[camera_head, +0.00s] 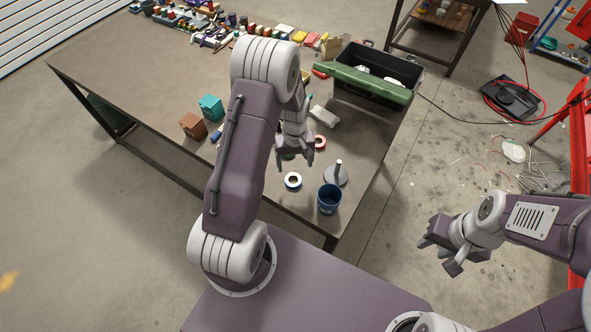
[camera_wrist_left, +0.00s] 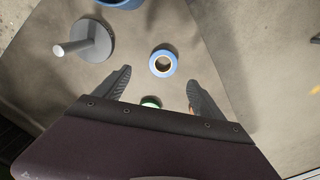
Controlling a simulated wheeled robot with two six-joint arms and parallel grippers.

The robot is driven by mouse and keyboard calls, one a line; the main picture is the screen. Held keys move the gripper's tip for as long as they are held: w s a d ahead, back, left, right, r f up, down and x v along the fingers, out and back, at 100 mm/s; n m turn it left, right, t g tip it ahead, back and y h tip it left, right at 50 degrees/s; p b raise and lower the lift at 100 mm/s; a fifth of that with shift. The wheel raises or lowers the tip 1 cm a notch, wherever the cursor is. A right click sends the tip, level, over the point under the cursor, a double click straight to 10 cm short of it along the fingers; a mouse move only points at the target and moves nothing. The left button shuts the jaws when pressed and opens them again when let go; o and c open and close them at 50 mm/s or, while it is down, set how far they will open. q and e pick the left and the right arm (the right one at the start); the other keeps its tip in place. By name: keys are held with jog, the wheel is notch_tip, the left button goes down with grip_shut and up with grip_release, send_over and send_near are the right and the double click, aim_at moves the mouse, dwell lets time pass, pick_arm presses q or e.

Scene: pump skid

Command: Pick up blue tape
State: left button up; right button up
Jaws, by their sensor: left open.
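The blue tape (camera_head: 288,184) lies flat on the table (camera_head: 250,172), a ring with a pale inner core. In the left wrist view the blue tape (camera_wrist_left: 153,66) is just beyond the fingertips, about midway between them. My left gripper (camera_head: 296,162) is open and empty above the table, short of the tape. Its two fingers (camera_wrist_left: 162,84) show apart in the left wrist view. My right gripper (camera_head: 441,253) hangs over the floor at the right, its fingers apart and empty.
A blue cup (camera_head: 329,200) and a grey stand with a short post (camera_head: 337,176) are beside the tape. A red tape (camera_head: 319,142) lies behind it. A green ring (camera_wrist_left: 151,102) is partly hidden in the left wrist view. A black and green toolbox (camera_head: 372,82) is further back.

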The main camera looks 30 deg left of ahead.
aim_at(293, 182)
pick_arm(q)
jog(key=f, duration=0.3)
jog(key=shift+s+a+f, duration=0.15)
jog(key=shift+s+f, duration=0.05)
jog(key=shift+w+f, duration=0.15)
jog(key=shift+f, duration=0.3)
jog(key=shift+f+p, duration=0.35)
jog(key=shift+p, duration=0.1)
jog(key=f, duration=0.2)
jog(key=f+p, duration=0.1)
jog(key=f, duration=0.1)
jog(key=shift+s+a, duration=0.1)
jog(key=shift+s, duration=0.15)
jog(key=shift+w+f, duration=0.1)
jog(key=shift+f, duration=0.15)
jog(key=c, duration=1.3)
pick_arm(e)
jog(key=shift+s+r, duration=0.2)
jog(key=shift+r, duration=1)
